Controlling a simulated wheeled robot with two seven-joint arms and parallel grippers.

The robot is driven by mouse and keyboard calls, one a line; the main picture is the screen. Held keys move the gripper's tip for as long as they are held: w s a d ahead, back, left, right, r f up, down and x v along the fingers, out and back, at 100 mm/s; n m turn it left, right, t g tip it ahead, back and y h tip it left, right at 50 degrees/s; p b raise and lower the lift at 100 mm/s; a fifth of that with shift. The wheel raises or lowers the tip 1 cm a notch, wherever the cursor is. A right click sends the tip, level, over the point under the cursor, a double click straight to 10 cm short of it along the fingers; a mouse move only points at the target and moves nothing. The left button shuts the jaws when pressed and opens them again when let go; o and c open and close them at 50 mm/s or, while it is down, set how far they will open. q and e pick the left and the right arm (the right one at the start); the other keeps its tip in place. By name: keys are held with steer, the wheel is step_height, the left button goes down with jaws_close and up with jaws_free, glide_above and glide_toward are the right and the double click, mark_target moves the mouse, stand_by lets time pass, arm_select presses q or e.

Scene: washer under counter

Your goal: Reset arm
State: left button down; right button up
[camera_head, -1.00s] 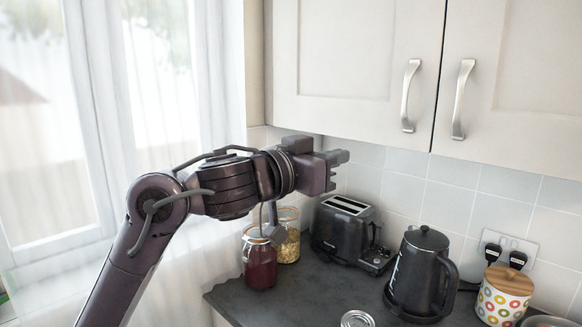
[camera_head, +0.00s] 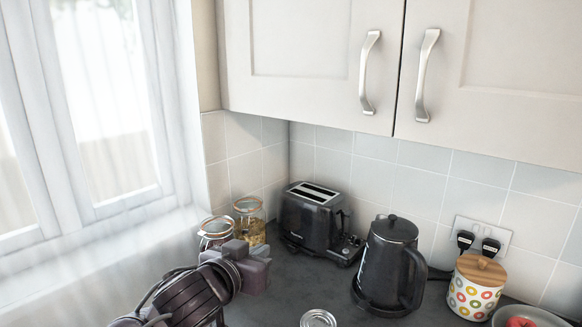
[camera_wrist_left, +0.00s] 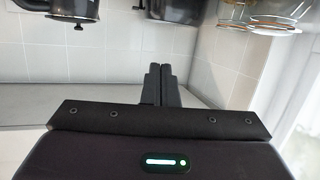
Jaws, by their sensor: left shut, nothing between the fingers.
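My left gripper (camera_head: 258,262) is at the lower left of the head view, in front of the two glass jars and left of the kettle. In the left wrist view its fingers (camera_wrist_left: 160,84) are together with nothing between them. The wrist picture appears upside down, with the counter items along its top edge. Only the forward part of my left arm shows at the bottom of the head view. My right gripper is not in view.
A black toaster (camera_head: 314,222), a black kettle (camera_head: 390,265), a dotted canister (camera_head: 474,290) and jars (camera_head: 249,221) stand on the dark counter (camera_head: 290,290). Cupboards (camera_head: 300,60) hang above. A window (camera_head: 90,110) is at left.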

arm_select(q)
steer(key=s+a+f+n+g+y, duration=0.1)
steer(key=s+a+f+g, duration=0.1)
steer(key=s+a+f, duration=0.3)
steer(key=s+a+f+g+y, duration=0.1)
steer(key=s+f+y, duration=0.15)
steer(key=f, duration=0.45)
steer(key=s+a+f+n+g+y, duration=0.1)
steer(key=s+a+f+g, duration=0.1)
steer(key=s+a+f, duration=0.3)
steer(key=s+a+f+g+y, duration=0.15)
steer(key=s+f+g, duration=0.35)
steer(key=s+f, duration=0.65)
steer(key=s+a+f+g, duration=0.1)
steer(key=s+f, duration=0.1)
steer(key=f, duration=1.3)
steer(key=s+f+g, duration=0.1)
steer(key=s+f, duration=0.2)
steer(key=f, duration=1.1)
steer(key=s+a+f, duration=0.3)
steer(key=s+f, duration=1.4)
steer(key=s, duration=0.1)
steer(key=shift+s+f+g, duration=0.15)
steer(key=shift+f+g, duration=0.05)
steer(key=shift+g, duration=0.2)
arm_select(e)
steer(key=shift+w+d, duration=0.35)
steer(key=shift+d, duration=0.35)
arm_select(q)
steer(key=shift+a, duration=0.15)
